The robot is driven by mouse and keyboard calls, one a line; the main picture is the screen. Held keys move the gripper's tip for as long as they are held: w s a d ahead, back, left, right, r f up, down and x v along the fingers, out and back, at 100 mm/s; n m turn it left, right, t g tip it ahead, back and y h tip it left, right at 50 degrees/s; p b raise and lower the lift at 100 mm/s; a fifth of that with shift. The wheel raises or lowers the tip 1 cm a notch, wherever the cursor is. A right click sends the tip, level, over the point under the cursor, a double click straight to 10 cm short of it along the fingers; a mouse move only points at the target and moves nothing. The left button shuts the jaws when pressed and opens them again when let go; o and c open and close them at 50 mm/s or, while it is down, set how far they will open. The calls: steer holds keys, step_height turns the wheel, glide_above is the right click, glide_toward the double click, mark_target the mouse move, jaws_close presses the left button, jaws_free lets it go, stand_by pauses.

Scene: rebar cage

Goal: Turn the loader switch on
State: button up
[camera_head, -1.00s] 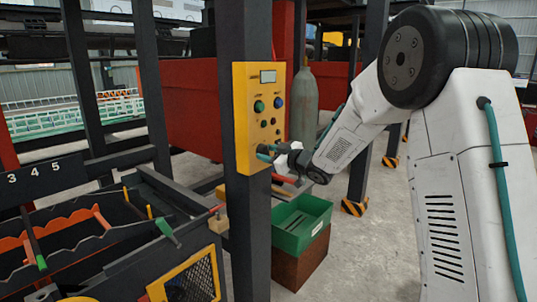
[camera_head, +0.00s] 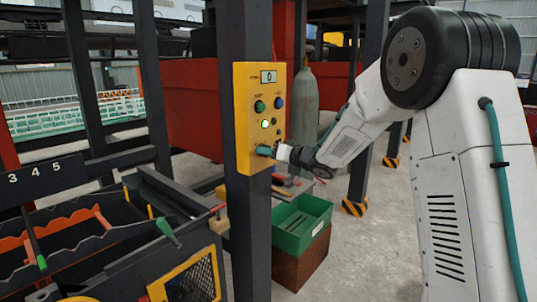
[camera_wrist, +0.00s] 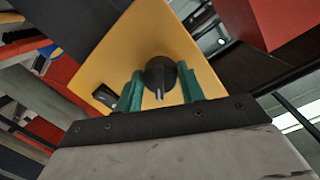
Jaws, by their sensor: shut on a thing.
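The yellow control panel (camera_head: 259,110) is mounted on a dark post. My gripper (camera_head: 265,150) is at the panel's lower part. In the wrist view its green fingers (camera_wrist: 161,90) stand on both sides of the switch knob, shut on it. The knob is hidden in the head view.
A green bin (camera_head: 301,224) on a brown box stands right of the post. A dark tool tray (camera_head: 120,235) is at the lower left. A grey gas cylinder (camera_head: 304,100) stands behind the panel. The floor right of the bin is clear.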

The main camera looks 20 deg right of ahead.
steer(key=shift+m, duration=0.5)
steer(key=o, duration=1)
steer(key=shift+c, duration=0.2)
steer(key=v, duration=0.7)
steer(key=shift+s+d, duration=0.25)
steer(key=shift+s, duration=0.05)
